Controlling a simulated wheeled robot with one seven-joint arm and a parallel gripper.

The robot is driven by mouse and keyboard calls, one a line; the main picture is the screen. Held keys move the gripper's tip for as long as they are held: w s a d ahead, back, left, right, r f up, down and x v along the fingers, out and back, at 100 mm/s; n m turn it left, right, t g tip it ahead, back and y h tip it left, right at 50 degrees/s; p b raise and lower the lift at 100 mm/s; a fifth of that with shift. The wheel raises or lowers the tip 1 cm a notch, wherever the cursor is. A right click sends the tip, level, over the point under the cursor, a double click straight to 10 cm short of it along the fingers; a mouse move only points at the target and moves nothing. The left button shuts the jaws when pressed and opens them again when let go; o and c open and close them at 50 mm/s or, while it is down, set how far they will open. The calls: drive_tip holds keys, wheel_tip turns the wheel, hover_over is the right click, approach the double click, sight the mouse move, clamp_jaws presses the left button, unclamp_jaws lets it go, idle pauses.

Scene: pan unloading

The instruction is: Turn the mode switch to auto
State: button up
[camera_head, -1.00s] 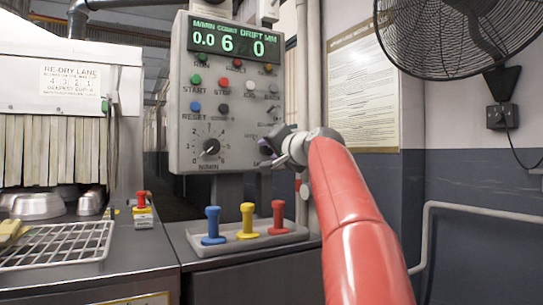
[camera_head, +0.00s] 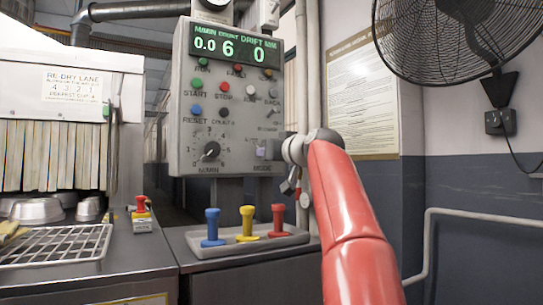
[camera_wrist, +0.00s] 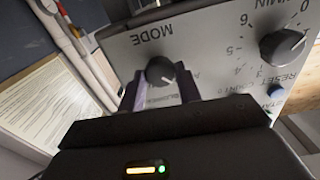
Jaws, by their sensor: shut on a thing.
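The mode switch (camera_wrist: 160,70) is a dark round knob at the panel's lower corner, with the word MODE printed beside it. In the wrist view my gripper (camera_wrist: 161,88) has one finger on each side of the knob and is shut on it. In the head view my gripper (camera_head: 266,149) is at the lower right of the grey control panel (camera_head: 182,140), just above the MODE label, and hides most of the switch. Small print by the knob is partly covered by the fingers. I cannot read which position the switch points to.
A larger dial marked M/MIN (camera_head: 210,150) sits left of the switch, below several coloured buttons. Blue (camera_head: 212,225), yellow (camera_head: 247,222) and red (camera_head: 277,220) plungers stand below the panel. A wire rack (camera_head: 60,245) lies at left; a fan (camera_head: 455,35) hangs at upper right.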

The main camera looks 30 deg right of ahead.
drive_tip(key=shift+n, duration=0.4)
drive_tip(key=o, duration=1)
drive_tip(key=shift+c, duration=0.2)
drive_tip(key=s+b, duration=0.3)
drive_tip(key=s, duration=0.4)
drive_tip(key=shift+s, duration=0.35)
drive_tip(key=shift+d, duration=0.1)
